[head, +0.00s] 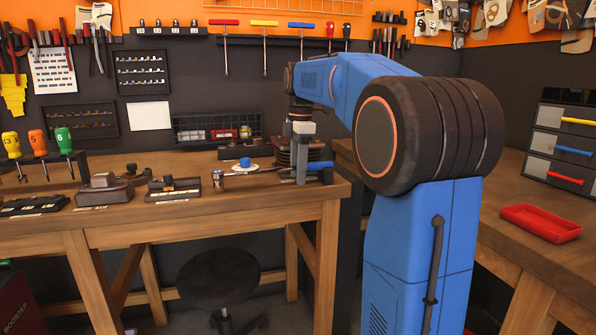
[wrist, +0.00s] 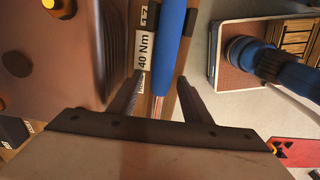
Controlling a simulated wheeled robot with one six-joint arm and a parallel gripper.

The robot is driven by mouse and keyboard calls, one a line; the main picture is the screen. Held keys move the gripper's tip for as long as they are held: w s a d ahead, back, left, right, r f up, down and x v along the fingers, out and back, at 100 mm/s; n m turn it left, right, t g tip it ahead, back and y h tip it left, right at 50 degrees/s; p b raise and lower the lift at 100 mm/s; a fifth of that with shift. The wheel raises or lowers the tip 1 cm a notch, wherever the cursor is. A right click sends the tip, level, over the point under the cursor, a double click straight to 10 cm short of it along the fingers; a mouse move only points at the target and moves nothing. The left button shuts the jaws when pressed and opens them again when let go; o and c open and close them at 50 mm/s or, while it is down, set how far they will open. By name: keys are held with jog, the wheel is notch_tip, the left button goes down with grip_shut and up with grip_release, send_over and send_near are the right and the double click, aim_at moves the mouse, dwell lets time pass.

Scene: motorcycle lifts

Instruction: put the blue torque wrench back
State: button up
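The blue torque wrench lies on the bench's right end, its blue handle (head: 320,166) just right of my gripper (head: 299,178) in the head view. In the wrist view the blue handle (wrist: 173,45) runs up from between the fingertips, with a thinner metal part below it. My gripper (wrist: 160,85) is spread open, one finger on each side of the wrench. Gaps show beside the metal part, so I see no grip on it. A white label reading 40 Nm (wrist: 145,50) sits left of the handle. The wrench head is not clear in either view.
Tools hang on the wall rack (head: 290,37). A black stool (head: 220,278) stands below. A red tray (head: 541,223) sits on the right-hand bench.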

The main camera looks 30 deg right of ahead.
notch_tip(320, 180, up, 17)
jog(key=shift+d+r, duration=0.2)
jog(key=shift+d, duration=0.15)
dwell(0.4)
jog(key=shift+s, duration=0.1)
jog(key=s+a+f+m+t, duration=0.1)
jog(key=s+a+f+m, duration=0.4)
jog(key=s+f, duration=0.5)
jog(key=s+a+f+m+t, duration=0.2)
jog(key=s+a+f+m, duration=0.3)
jog(key=s+f, duration=0.5)
jog(key=s+a+f+m+t, duration=0.1)
jog(key=s+a+f+m, duration=0.3)
jog(key=s+f, duration=0.6)
notch_tip(320, 180, down, 9)
jog(key=a, duration=0.2)
jog(key=shift+a+r+m+t, duration=0.15)
jog(key=shift+a+m+t, duration=0.15)
jog(key=shift+m, duration=0.1)
